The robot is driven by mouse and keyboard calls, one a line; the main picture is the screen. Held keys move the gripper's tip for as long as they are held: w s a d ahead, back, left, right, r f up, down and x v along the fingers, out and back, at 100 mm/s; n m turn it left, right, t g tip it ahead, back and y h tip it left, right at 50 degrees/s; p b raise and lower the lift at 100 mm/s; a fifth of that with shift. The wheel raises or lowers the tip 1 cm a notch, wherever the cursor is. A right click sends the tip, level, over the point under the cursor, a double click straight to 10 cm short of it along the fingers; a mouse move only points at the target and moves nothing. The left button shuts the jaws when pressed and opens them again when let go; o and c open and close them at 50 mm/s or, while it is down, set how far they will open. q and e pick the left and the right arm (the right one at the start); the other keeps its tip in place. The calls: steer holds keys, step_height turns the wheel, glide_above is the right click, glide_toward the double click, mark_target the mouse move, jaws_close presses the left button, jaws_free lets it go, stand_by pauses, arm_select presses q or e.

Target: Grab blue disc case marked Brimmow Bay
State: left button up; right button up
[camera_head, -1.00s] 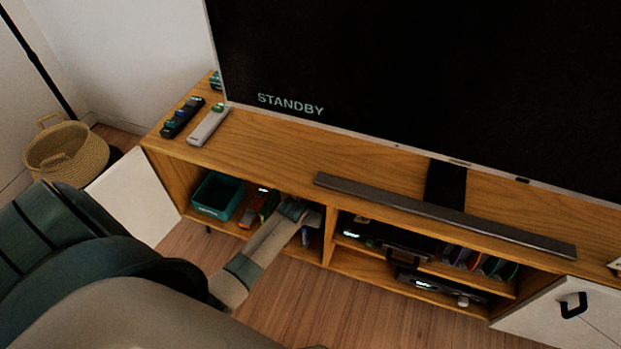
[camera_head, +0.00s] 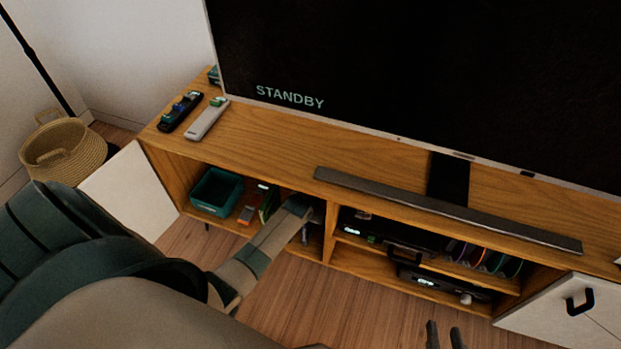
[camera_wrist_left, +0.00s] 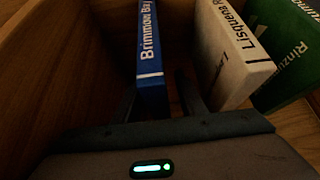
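The blue disc case marked Brimmow Bay (camera_wrist_left: 150,55) stands upright in the left wrist view, its white-lettered spine facing me. My left gripper (camera_wrist_left: 160,100) has its two dark fingers apart, one on each side of the case's near end. A gap shows between the case and the right finger; whether the left finger touches cannot be told. In the head view my left arm reaches into the left compartment, and its fingertips are hidden. My right gripper (camera_head: 444,338) shows at the bottom edge, fingers apart and empty.
A white Lisquena case (camera_wrist_left: 232,55) and a green Rinzu case (camera_wrist_left: 288,50) stand right of the blue one. A wooden wall is on the left. The cabinet (camera_head: 280,140) has open doors, a teal bin (camera_head: 217,192) and a soundbar (camera_head: 440,211).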

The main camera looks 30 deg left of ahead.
mark_target(306, 226)
stand_by(0.4)
arm_select(q)
jaws_close()
steer(key=shift+r, duration=0.15)
